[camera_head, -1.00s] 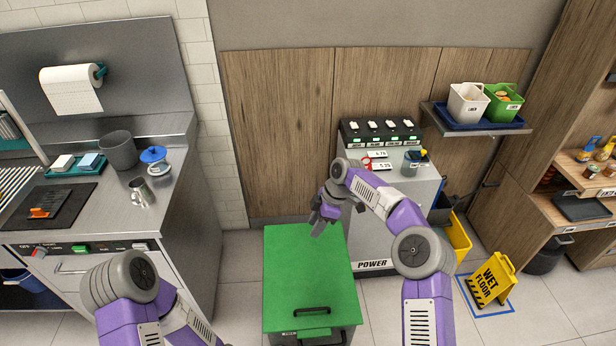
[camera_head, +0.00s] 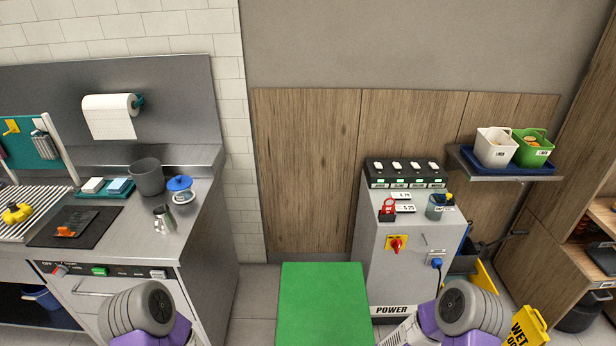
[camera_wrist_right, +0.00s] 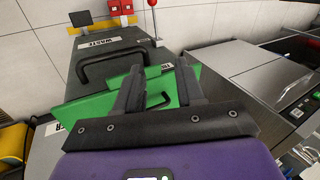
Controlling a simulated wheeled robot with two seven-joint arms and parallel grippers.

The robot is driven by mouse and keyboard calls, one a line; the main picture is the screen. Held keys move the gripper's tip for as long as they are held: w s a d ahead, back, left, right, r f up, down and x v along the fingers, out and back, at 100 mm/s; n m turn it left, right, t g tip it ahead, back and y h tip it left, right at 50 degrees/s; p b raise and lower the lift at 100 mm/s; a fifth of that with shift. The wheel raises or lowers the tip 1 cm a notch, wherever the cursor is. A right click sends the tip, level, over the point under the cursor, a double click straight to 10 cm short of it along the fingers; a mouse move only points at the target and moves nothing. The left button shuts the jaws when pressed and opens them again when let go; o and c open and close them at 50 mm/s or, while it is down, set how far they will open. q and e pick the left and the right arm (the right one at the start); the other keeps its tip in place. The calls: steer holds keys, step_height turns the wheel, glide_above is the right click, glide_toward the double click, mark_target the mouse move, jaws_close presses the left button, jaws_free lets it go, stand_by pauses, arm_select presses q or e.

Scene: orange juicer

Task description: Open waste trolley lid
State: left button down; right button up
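The waste trolley's green lid (camera_head: 324,305) shows at the bottom centre of the head view and looks flat; its near end is cut off. In the right wrist view, part of the green (camera_wrist_right: 100,108) lies beyond and between my right gripper's fingers, with a small black handle (camera_wrist_right: 158,101) seen between them. A larger black handle (camera_wrist_right: 112,62) stands on a grey face with a WASTE label (camera_wrist_right: 105,44). My right gripper (camera_wrist_right: 160,82) has its fingers apart, with nothing clearly held. Whether it touches the lid I cannot tell. My left gripper is out of view.
A grey power cabinet (camera_head: 411,250) stands right of the trolley. A steel counter (camera_head: 200,225) is on the left. A yellow wet floor sign (camera_head: 525,328) is at the lower right. A narrow strip of floor (camera_head: 258,285) separates counter and trolley.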

steer(key=s+d+m+h, duration=0.1)
steer(key=s+d+m, duration=0.25)
steer(key=s, duration=0.45)
steer(key=w+a+m+t+b, duration=0.2)
steer(key=w+a+m+b, duration=0.1)
steer(key=w+m+b, duration=1.5)
steer(key=w+f+p, duration=0.1)
steer(key=f, duration=0.1)
steer(key=w+a+f+n+p, duration=0.1)
steer(key=f, duration=0.1)
steer(key=w+a+f+n+p, duration=0.1)
steer(key=w+f, duration=0.1)
steer(key=shift+a+f, duration=0.2)
steer(key=shift+f, duration=0.05)
steer(key=shift+c, duration=0.3)
jaws_close()
